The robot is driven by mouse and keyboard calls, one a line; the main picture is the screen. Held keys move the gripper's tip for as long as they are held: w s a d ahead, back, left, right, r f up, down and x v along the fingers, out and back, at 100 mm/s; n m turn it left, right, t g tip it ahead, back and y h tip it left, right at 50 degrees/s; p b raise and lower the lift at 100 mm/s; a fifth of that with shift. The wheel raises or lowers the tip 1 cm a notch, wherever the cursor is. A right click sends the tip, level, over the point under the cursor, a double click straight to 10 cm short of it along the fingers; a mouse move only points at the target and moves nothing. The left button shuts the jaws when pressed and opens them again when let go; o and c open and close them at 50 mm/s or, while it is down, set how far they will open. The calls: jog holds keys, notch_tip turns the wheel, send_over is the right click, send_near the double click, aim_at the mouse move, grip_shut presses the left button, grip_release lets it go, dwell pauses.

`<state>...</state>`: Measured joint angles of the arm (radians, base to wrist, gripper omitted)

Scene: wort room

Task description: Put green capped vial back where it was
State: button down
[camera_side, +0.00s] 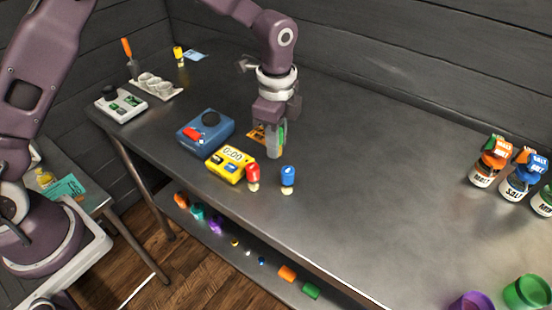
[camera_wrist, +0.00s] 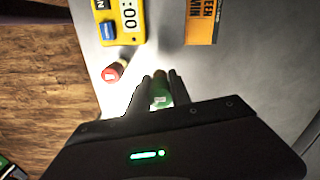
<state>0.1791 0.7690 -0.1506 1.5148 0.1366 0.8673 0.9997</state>
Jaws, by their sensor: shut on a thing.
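The green capped vial (camera_wrist: 160,96) shows between my fingertips in the wrist view, its green cap towards the camera. My gripper (camera_side: 274,151) is shut on it, pointing down over the middle of the table; it also shows in the wrist view (camera_wrist: 159,84). In the side view the fingers mostly hide the vial, and I cannot tell whether its base touches the table. An orange card (camera_side: 257,133) lies just behind my gripper; in the wrist view it (camera_wrist: 202,22) reads "GREEN" and "MIN". A red capped vial (camera_side: 253,174) and a blue capped vial (camera_side: 288,177) stand in front of my gripper.
A yellow timer (camera_side: 230,164) and a blue device (camera_side: 206,131) with a black knob lie left of my gripper. A yellow capped vial (camera_side: 179,56) stands at the far back left. Labelled bottles (camera_side: 489,166) stand at the right. The table (camera_side: 380,180) between is clear.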

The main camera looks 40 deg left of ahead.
aim_at(276, 169)
jog(key=shift+f, duration=2.4)
jog(key=c, duration=1.2)
grip_release()
jog(key=shift+f, duration=0.1)
